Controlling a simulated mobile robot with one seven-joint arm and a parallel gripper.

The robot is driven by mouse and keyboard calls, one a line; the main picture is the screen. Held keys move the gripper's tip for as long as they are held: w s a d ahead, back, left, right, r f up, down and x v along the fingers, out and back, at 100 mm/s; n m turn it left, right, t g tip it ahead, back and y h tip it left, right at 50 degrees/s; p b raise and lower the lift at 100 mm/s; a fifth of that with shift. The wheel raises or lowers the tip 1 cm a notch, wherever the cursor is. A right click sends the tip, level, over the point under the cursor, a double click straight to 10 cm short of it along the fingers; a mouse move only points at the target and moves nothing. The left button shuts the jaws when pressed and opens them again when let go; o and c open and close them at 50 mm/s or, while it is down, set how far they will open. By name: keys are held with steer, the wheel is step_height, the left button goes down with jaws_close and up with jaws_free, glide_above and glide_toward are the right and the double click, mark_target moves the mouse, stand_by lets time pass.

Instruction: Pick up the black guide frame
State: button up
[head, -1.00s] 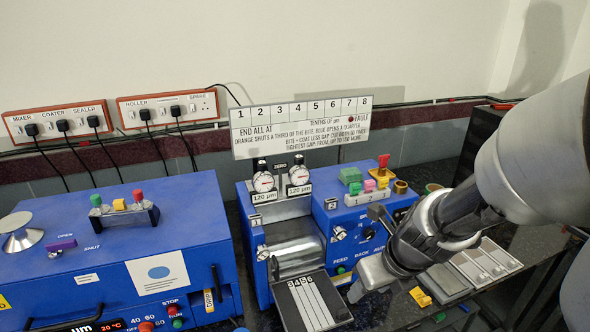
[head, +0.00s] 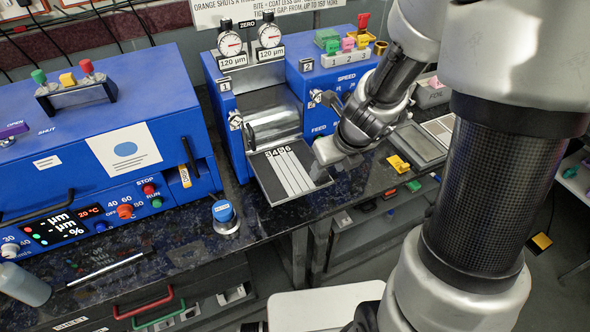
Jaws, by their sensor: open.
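A dark-edged tray (head: 262,180) with pale strips and small number tags sits in front of the roller of the blue machine. I cannot tell whether its dark edge is the black guide frame. No other thing shows clearly as that frame. My gripper (head: 322,172) is low by the tray's right edge, in front of the machine. It is open, and nothing shows held in it. The fingers are small and partly merged with the tray edge in view, so I cannot tell whether they touch it.
The blue coater (head: 100,130) stands at left, with a blue-capped item (head: 225,214) on the dark bench near it. A grey flat tray (head: 415,148) and a yellow piece (head: 398,163) lie to the right. The bench's front edge runs close below the tray.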

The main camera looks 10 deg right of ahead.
steer(key=b+x, duration=0.1)
steer(key=x, duration=0.2)
steer(key=shift+r, duration=0.1)
steer(key=shift+c, duration=0.2)
jaws_close()
steer(key=shift+r, duration=0.2)
